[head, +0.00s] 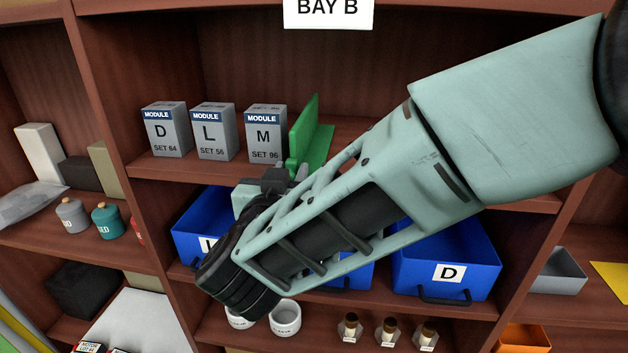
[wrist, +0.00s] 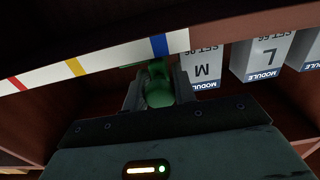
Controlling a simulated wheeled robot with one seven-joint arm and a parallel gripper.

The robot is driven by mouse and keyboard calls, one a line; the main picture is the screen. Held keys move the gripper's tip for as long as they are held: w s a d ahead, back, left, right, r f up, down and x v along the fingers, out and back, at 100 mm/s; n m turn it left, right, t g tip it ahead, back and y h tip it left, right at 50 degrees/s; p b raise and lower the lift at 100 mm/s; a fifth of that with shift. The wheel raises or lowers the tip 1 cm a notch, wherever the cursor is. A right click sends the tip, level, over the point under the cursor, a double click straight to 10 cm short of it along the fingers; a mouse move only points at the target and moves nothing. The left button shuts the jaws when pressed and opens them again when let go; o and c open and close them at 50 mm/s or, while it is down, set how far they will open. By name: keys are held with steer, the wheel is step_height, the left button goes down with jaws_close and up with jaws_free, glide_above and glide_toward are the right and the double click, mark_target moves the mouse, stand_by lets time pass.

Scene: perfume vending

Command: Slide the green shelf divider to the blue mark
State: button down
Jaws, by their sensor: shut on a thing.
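The green shelf divider (head: 318,142) stands upright on the upper shelf in the head view, just right of the M box. My gripper (head: 283,175) reaches to its front end; my arm hides part of the shelf there. In the wrist view, which looks upside down, my gripper (wrist: 158,90) is shut on the divider's green front part (wrist: 157,70), one finger on each side. The blue mark (wrist: 159,47) is on a white strip along the shelf edge. The divider's front part lies roughly in line with it in this view; exact alignment is hard to tell.
Grey module boxes D (head: 166,132), L (head: 214,134) and M (head: 266,136) stand left of the divider. The white strip also has a yellow mark (wrist: 75,67) and a red mark (wrist: 17,84). Blue bins (head: 445,262) fill the shelf below.

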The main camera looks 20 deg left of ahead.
steer(key=shift+s+a, duration=0.1)
steer(key=shift+a, duration=0.3)
steer(key=c, duration=1.1)
jaws_free()
steer(key=shift+c, duration=0.2)
steer(key=shift+s, duration=0.1)
steer(key=b+v, duration=0.4)
steer(key=v, duration=1.3)
steer(key=shift+b, duration=0.35)
steer(key=shift+s+d+r, duration=0.1)
